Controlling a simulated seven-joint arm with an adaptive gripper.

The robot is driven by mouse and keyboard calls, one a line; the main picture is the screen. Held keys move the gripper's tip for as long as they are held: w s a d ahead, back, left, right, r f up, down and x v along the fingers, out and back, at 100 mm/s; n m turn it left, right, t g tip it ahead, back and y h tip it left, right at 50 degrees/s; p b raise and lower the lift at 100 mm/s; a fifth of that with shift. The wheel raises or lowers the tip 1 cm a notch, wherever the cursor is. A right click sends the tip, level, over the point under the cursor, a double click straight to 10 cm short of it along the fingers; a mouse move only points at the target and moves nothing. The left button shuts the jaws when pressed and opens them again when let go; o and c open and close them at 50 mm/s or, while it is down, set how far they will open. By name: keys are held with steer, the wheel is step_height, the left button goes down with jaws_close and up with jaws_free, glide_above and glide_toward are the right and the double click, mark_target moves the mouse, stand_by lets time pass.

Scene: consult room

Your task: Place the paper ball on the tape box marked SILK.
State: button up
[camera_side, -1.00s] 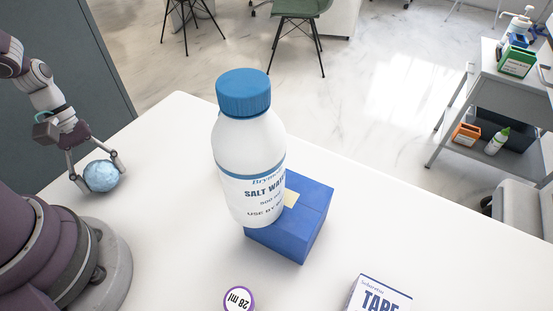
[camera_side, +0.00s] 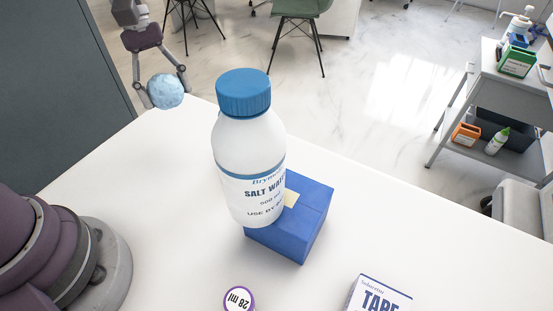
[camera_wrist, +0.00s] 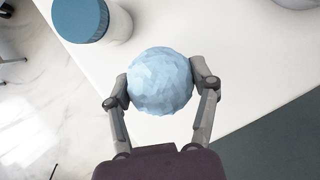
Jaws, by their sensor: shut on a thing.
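The paper ball (camera_side: 166,91) is pale blue and crumpled. My gripper (camera_side: 167,88) is shut on it and holds it up in the air at the upper left in the side view. In the wrist view the ball (camera_wrist: 160,80) sits between both fingers (camera_wrist: 161,85). A tape box (camera_side: 380,295) stands at the bottom right of the side view, cut off by the frame edge. Only "TAPE" is legible on it; no SILK marking can be read. It is not recognisable in the wrist view.
A round purple-rimmed "28 ml" item (camera_side: 238,299) is at the front. The white table (camera_side: 160,210) is clear at left.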

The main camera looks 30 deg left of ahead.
steer(key=w+d, duration=0.1)
steer(key=d, duration=0.2)
steer(key=w+d, duration=0.1)
steer(key=d, duration=0.1)
steer(key=w+d+r, duration=0.1)
steer(key=w+d, duration=0.1)
steer(key=d, duration=0.1)
steer(key=shift+d+r, duration=0.1)
steer(key=shift+d, duration=0.25)
steer(key=d+r, duration=0.1)
steer(key=d, duration=1)
glide_above(388, 305)
steer(key=s, duration=0.1)
steer(key=shift+m, duration=0.3)
steer(key=f, duration=0.9)
steer(key=shift+s+a+f, duration=0.1)
steer(key=shift+a+f, duration=0.25)
steer(key=shift+a, duration=0.05)
steer(key=o, duration=0.3)
steer(key=shift+f, duration=0.1)
steer(key=o, duration=0.4)
steer(key=shift+o, duration=0.2)
